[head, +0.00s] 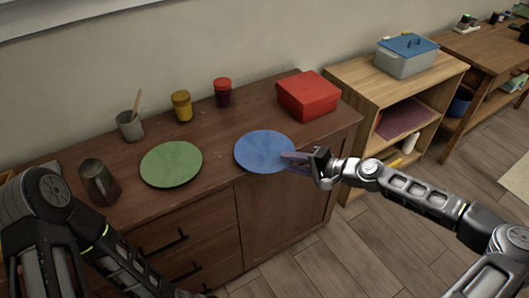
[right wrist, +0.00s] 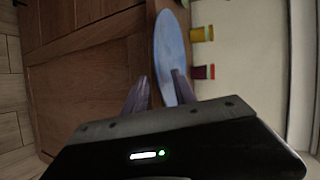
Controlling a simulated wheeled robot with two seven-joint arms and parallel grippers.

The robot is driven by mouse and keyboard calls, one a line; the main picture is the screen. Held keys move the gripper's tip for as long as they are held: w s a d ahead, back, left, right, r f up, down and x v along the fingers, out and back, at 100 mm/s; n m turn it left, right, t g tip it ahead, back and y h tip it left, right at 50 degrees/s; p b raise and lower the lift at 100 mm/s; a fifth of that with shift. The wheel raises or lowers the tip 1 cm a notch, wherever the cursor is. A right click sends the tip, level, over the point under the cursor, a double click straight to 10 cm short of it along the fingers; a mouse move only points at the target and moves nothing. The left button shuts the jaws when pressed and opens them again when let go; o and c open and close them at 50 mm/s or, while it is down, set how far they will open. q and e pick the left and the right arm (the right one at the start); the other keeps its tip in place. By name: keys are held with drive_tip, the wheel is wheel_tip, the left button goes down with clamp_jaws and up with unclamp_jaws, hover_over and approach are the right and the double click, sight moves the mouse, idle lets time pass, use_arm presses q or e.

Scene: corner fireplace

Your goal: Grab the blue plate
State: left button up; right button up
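The blue plate (head: 262,149) lies flat on top of the brown wooden cabinet, near its front edge. My right gripper (head: 290,161) is at the plate's right rim, with its fingers pointing left over it in the head view. In the right wrist view the two fingers (right wrist: 157,92) stand apart, and the near rim of the blue plate (right wrist: 169,45) shows between them. The right finger overlaps the plate in that view; I cannot tell whether it touches. My left arm crosses the lower left of the head view, but its gripper is out of frame.
A green plate (head: 171,164) lies left of the blue plate. A red box (head: 308,96) stands behind it to the right. Yellow (head: 181,106) and red (head: 223,93) jars, a grey cup (head: 130,127) and a metal mug (head: 98,183) stand on the brown cabinet (head: 220,186).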

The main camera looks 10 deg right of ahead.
drive_tip(key=shift+c, duration=0.2)
clamp_jaws()
idle(1.2)
